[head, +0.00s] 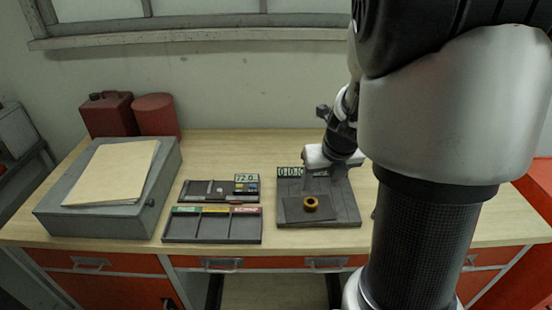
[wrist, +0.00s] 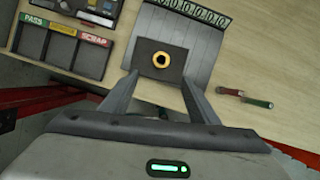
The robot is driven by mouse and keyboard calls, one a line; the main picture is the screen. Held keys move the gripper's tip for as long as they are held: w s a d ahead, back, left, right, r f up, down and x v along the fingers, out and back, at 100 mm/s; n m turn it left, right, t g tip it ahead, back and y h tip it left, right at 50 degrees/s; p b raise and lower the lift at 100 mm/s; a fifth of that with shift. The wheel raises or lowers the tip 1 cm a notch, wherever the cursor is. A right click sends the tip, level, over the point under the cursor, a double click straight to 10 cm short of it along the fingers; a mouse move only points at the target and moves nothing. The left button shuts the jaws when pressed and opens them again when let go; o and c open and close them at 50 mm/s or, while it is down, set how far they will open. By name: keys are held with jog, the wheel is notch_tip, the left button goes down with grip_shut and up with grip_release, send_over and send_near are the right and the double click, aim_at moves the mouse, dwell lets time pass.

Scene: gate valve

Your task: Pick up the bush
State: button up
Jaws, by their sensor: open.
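The bush is a small brass-yellow ring (head: 311,204) lying flat on a dark square plate on a grey ribbed base (head: 345,208). In the wrist view the bush (wrist: 161,60) shows its dark hole, just beyond and between my fingertips. My gripper (wrist: 160,77) is open and empty, with one finger on each side of the bush's line. The fingers appear apart from the bush; their exact height above it is hard to tell. In the head view my arm hides the right part of the bench, and the fingertips are not clear.
A three-compartment tray (head: 213,228) with PASS, yellow and SCRAP labels stands left of the base. Behind it is a dark tray with a 72.0 display (head: 246,178). A grey box (head: 50,214) stands farther left. Red and green handled tools (wrist: 258,103) lie right of the base.

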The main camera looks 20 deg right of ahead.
jog(key=b, duration=0.2)
send_near(312, 199)
jog(key=f, duration=0.1)
jog(key=a+f, duration=0.1)
jog(key=shift+w+f, duration=0.1)
jog(key=shift+f, duration=0.3)
jog(key=b+x, duration=0.1)
jog(key=x, duration=0.4)
jog(key=shift+w+d, duration=0.1)
jog(key=shift+d, duration=0.1)
jog(key=c, duration=1.3)
